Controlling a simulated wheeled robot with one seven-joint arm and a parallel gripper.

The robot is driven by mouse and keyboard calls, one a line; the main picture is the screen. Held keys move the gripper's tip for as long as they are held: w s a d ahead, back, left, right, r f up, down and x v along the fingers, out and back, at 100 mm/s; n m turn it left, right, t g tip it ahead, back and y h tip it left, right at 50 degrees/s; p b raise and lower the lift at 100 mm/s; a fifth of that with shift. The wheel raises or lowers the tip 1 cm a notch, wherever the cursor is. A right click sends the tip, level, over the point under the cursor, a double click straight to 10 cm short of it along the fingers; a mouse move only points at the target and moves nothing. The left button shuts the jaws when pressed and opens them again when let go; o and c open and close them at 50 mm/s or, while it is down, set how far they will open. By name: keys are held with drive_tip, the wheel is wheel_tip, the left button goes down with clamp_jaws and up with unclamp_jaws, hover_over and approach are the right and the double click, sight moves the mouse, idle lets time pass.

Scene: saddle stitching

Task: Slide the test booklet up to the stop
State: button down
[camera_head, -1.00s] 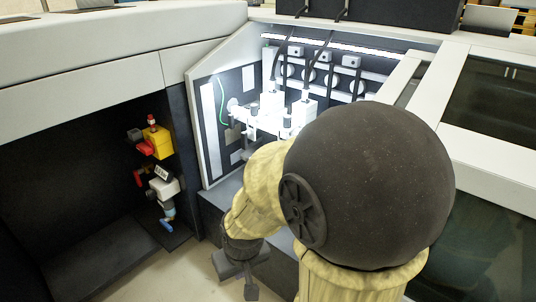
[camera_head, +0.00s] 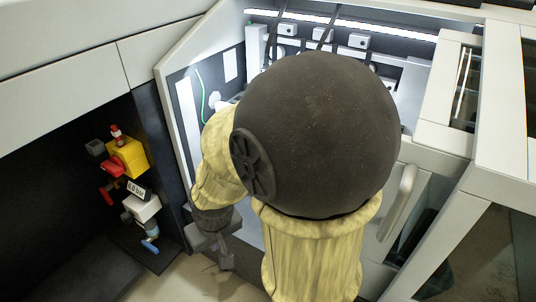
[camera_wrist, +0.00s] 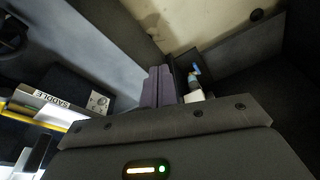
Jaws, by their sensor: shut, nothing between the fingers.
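My gripper (camera_head: 226,260) hangs low in front of the machine in the head view, pointing down over the pale floor. In the wrist view its two fingers (camera_wrist: 158,87) are together with nothing between them. I cannot make out the test booklet or the stop in either view. My arm's large dark joint hides much of the lit machine bay (camera_head: 262,45) in the head view. A white part with a label reading "SADDLE" (camera_wrist: 50,99) shows at the left of the wrist view, beside a yellow bar (camera_wrist: 35,119). The gripper is apart from it.
A yellow and red valve unit (camera_head: 126,158) and a white box with a blue handle (camera_head: 142,207) stand in the dark recess at left. A pale frame with a handle (camera_head: 400,200) is at right. Bare floor (camera_head: 185,285) lies below the gripper.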

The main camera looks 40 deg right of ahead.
drive_tip(key=shift+w, duration=0.35)
drive_tip(key=shift+s+a, duration=0.1)
drive_tip(key=w+d+f+m+t+h+p, duration=0.1)
drive_tip(key=w+d+f+m+t, duration=0.2)
drive_tip(key=w, duration=0.5)
drive_tip(key=w+d+f+m+t+h, duration=0.15)
drive_tip(key=w+d+m, duration=0.25)
drive_tip(key=w, duration=0.4)
drive_tip(key=d+f+m+g+h+p, duration=0.1)
drive_tip(key=d+m+g+h+p, duration=0.1)
drive_tip(key=d+m+h, duration=0.5)
drive_tip(key=d+h, duration=0.6)
drive_tip(key=d, duration=0.2)
drive_tip(key=shift+w+d+f, duration=0.2)
drive_tip(key=shift+d+f, duration=0.15)
drive_tip(key=shift+f, duration=0.05)
